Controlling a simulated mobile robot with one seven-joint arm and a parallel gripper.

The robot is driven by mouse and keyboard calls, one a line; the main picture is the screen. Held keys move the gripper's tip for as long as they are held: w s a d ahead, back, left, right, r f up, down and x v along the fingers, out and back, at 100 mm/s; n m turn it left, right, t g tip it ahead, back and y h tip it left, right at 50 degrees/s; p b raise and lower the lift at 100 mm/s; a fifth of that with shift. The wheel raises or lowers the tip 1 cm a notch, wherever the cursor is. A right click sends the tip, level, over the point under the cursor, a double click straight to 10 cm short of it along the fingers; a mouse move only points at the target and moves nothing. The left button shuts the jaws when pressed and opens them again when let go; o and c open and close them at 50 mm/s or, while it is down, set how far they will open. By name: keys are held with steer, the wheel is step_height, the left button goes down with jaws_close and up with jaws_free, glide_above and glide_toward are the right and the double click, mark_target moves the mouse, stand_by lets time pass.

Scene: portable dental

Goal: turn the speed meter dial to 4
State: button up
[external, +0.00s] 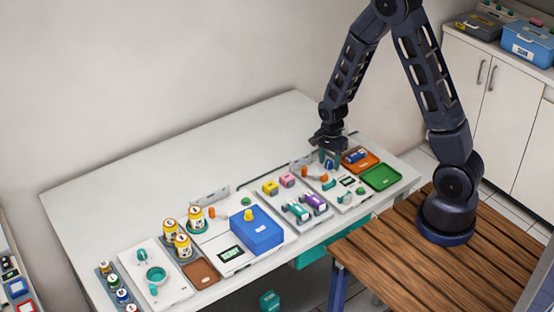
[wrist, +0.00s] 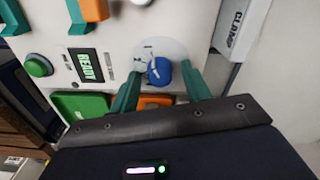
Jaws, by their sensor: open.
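A round blue dial knob (wrist: 160,70) sits on a pale round scale plate (wrist: 175,48) on a white panel. The marks on the scale are too small to read, so I cannot tell its setting. My gripper (wrist: 161,78) is open, with one teal finger on each side of the knob. I cannot tell if either finger touches it. In the external view my gripper (external: 329,157) is low over the back of the white panel (external: 346,201), and the knob is mostly hidden there.
The panel also has a display reading READY (wrist: 90,65), a green button (wrist: 38,66) and teal clips with an orange piece (wrist: 94,9). A box labelled CLAMP (wrist: 238,25) is beside it. A green tray (external: 381,177) and an orange tray (external: 372,163) lie close by.

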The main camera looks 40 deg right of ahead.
steer(key=c, duration=1)
steer(key=shift+n, duration=0.4)
steer(key=n, duration=0.3)
steer(key=shift+n, duration=0.4)
steer(key=n, duration=1.2)
steer(key=shift+w+n, duration=0.1)
steer(key=shift+n, duration=0.3)
steer(key=n, duration=0.6)
steer(key=shift+n, duration=0.3)
